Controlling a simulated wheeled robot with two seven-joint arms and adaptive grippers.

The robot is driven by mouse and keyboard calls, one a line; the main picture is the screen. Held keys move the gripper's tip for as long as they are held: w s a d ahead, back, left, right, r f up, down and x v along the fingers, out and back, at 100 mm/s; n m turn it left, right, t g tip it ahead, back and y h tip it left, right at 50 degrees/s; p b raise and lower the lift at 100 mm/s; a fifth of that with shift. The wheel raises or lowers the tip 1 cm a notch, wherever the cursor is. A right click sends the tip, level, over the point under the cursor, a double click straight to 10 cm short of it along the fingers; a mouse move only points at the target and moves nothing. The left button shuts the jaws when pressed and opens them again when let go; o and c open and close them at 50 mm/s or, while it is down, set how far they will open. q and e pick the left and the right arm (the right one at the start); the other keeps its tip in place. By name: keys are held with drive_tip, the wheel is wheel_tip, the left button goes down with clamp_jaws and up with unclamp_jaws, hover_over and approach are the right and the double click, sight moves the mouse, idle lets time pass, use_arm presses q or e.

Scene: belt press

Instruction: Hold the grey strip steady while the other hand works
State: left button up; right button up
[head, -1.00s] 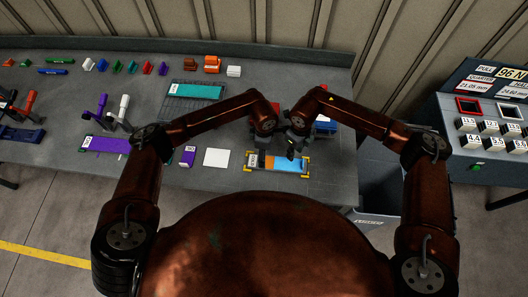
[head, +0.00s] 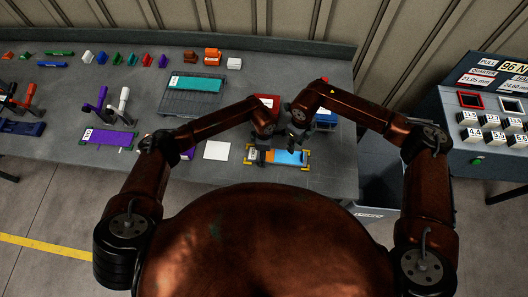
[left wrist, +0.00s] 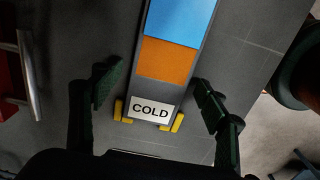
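The grey strip (left wrist: 165,89) lies flat on the bench in the left wrist view, with a white COLD label (left wrist: 150,110), an orange patch (left wrist: 167,62) and a blue patch (left wrist: 180,20). Yellow corner brackets (left wrist: 178,122) sit at its COLD end. My left gripper (left wrist: 158,95) is open, its two dark fingers apart on either side of that end, not touching it. In the head view my left gripper (head: 257,157) is over the strip's left end. My right gripper (head: 300,142) is above the strip's middle; its fingers are too small and dark to judge.
A white square (head: 216,150) lies left of the strip. A purple strip (head: 109,138) and a tray with a teal strip (head: 196,83) are farther left and back. Red and blue bins (head: 326,119) stand behind my right gripper. A panel with readouts (head: 490,110) stands at the right.

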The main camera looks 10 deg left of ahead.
use_arm(q)
drive_tip(key=c, duration=1.3)
drive_tip(key=shift+c, duration=0.2)
